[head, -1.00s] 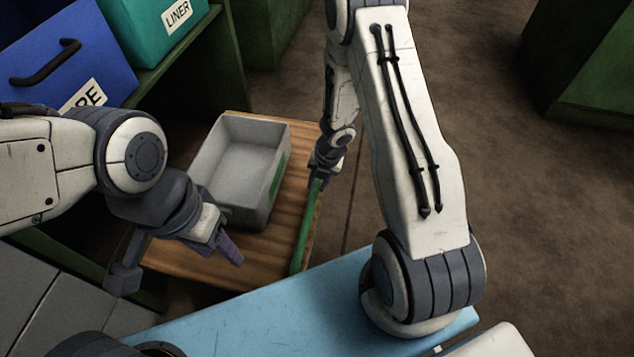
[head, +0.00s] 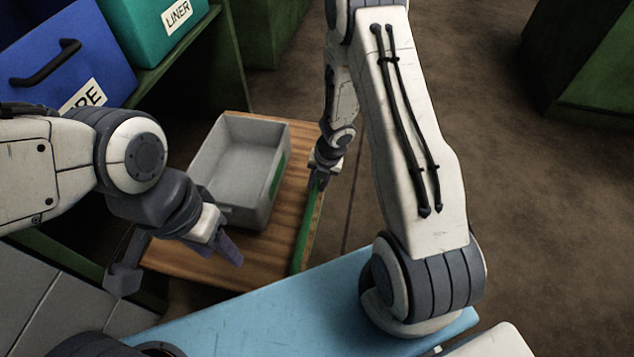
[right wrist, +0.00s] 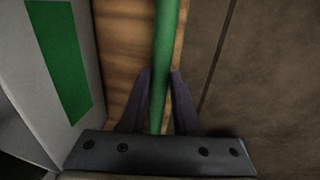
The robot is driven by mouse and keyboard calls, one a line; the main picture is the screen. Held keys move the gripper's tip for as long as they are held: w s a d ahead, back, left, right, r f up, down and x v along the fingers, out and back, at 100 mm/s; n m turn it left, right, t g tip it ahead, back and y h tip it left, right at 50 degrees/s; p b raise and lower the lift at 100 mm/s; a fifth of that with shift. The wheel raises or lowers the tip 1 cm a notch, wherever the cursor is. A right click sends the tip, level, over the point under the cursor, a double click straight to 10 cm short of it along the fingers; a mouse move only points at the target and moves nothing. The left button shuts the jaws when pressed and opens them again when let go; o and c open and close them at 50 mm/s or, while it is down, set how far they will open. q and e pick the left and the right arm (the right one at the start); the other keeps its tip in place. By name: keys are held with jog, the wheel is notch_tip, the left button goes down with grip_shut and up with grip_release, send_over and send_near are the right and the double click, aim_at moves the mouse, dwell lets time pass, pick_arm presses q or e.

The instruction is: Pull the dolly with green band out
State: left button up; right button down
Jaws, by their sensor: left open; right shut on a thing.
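The dolly (head: 180,258) is a low wooden platform with a green bar (head: 306,236) along its right side, beside the shelf. A grey bin (head: 232,165) with a green band (head: 278,174) stands on it. My right gripper (head: 318,180) is shut on the green bar at the dolly's right edge. In the right wrist view the green bar (right wrist: 167,50) runs between the two fingers (right wrist: 158,88). My left gripper (head: 228,250) is open and empty above the dolly's near part, in front of the bin.
A green shelf (head: 180,55) on the left holds a blue bin (head: 60,50) and a teal bin (head: 150,28). A light blue surface (head: 250,318) lies in front. A green cabinet (head: 590,95) stands far right. Brown floor (head: 490,130) to the right is clear.

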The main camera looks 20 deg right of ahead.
jog(key=shift+w+a+r+p, duration=0.2)
jog(key=shift+a+p, duration=0.1)
jog(key=shift+p, duration=0.25)
jog(key=shift+w+a, duration=0.15)
jog(key=shift+a, duration=0.1)
jog(key=shift+f, duration=0.2)
jog(key=c, duration=0.7)
grip_release()
jog(key=shift+o, duration=0.2)
notch_tip(320, 180, up, 10)
jog(key=s+d+p, duration=0.1)
jog(key=p, duration=0.8)
jog(key=shift+d+r, duration=0.15)
jog(key=shift+d, duration=0.2)
